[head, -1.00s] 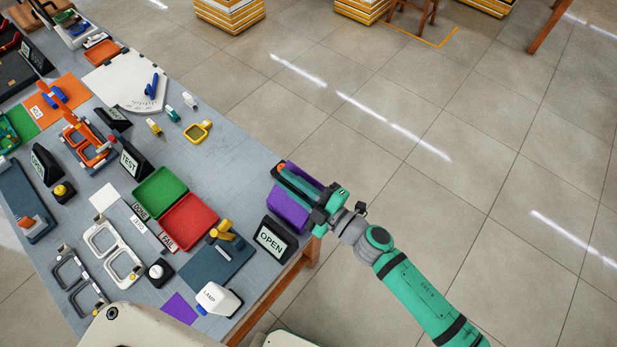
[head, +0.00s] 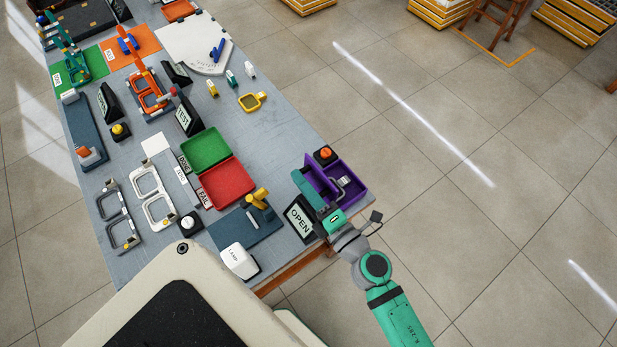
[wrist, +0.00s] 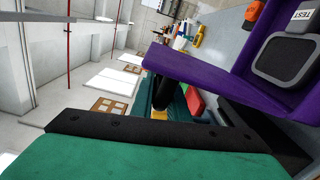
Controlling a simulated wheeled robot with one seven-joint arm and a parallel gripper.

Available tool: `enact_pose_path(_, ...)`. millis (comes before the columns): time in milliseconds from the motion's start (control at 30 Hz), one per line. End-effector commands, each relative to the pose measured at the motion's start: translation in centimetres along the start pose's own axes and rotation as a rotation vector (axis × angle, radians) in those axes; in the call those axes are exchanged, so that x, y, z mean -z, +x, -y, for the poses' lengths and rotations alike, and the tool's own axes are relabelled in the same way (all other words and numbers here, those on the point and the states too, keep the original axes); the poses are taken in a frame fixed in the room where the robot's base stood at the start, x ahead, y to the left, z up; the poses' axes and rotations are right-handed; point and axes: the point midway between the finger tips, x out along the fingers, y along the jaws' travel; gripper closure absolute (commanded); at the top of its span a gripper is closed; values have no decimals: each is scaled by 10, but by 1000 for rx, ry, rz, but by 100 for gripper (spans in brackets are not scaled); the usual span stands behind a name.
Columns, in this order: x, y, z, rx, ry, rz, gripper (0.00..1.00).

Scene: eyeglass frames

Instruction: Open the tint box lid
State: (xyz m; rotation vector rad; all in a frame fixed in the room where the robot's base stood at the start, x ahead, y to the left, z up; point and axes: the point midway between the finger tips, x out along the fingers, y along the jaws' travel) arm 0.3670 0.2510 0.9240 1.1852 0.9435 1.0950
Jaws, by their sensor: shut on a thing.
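The purple tint box (head: 354,191) stands at the table's right corner. Its purple lid (head: 319,176) is raised, standing steeply on the box's left side, and the inside shows. A grey framed piece (head: 342,183) lies inside; it also shows in the wrist view (wrist: 284,58). My gripper (head: 309,189) is at the lid's outer left side, shut on the lid. In the wrist view the lid (wrist: 205,78) slants across the middle beside my dark fingers. The exact contact between fingers and lid is hidden.
A black block with an orange button (head: 325,153) stands behind the box. The OPEN sign (head: 299,219) stands close to my gripper on the left. Red (head: 229,184) and green (head: 206,151) trays lie further left.

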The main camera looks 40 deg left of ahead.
Motion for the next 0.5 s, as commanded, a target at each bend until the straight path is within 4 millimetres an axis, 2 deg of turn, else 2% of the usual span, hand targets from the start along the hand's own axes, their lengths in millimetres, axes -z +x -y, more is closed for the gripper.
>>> enact_pose_path(500,6,0,-3,-7,-51,-4,100)
